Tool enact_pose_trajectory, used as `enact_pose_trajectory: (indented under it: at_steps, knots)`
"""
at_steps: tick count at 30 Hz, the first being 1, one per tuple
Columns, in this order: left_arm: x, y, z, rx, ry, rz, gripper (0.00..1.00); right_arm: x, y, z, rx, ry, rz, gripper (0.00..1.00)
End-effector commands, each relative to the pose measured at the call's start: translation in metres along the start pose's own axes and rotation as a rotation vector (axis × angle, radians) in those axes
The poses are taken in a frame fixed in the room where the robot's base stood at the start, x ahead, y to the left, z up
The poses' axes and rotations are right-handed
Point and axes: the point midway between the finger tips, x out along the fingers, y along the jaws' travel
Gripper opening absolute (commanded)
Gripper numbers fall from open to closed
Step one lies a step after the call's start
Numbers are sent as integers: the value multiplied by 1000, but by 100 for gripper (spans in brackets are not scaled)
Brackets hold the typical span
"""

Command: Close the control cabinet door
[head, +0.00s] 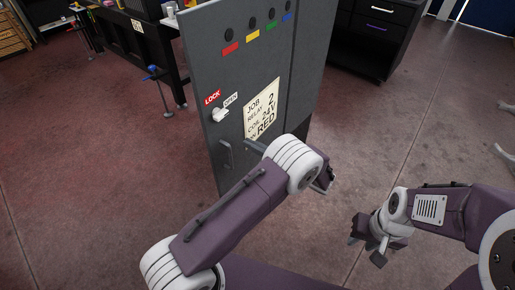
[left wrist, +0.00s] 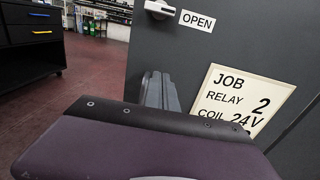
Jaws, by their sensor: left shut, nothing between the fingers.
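The grey control cabinet door (head: 220,75) stands upright in the middle of the head view. It carries a white lock knob (head: 221,114), an OPEN label, a small grey handle (head: 226,153) and a cream job card (head: 262,108). The knob (left wrist: 160,9) and card (left wrist: 238,98) also show in the left wrist view. My left gripper (head: 254,146) is shut and empty, its fingers in front of the door, just right of the handle. Its fingers (left wrist: 160,92) stand below the knob in the wrist view; contact cannot be told. My right gripper (head: 365,240) is open and empty, away from the cabinet.
A dark workbench (head: 140,40) stands behind at the left. A black drawer unit (head: 376,30) stands at the back right. Another drawer unit (left wrist: 30,45) shows in the wrist view. The red floor (head: 90,170) left of the door is clear.

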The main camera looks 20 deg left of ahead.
Motion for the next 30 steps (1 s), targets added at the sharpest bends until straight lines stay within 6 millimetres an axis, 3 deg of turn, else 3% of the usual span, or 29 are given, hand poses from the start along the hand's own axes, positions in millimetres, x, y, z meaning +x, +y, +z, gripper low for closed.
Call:
enact_pose_trajectory:
  at_steps: [6, 12, 30]
  knots:
    - [48, 1, -1, 0, 1, 4, 0, 3, 0, 0, 0, 0, 0, 34]
    - [78, 1, -1, -1, 1, 3, 0, 5, 0, 1, 0, -1, 0, 34]
    - [90, 1, 0, -1, 2, 1, 0, 5, 0, 1, 0, 0, 0, 34]
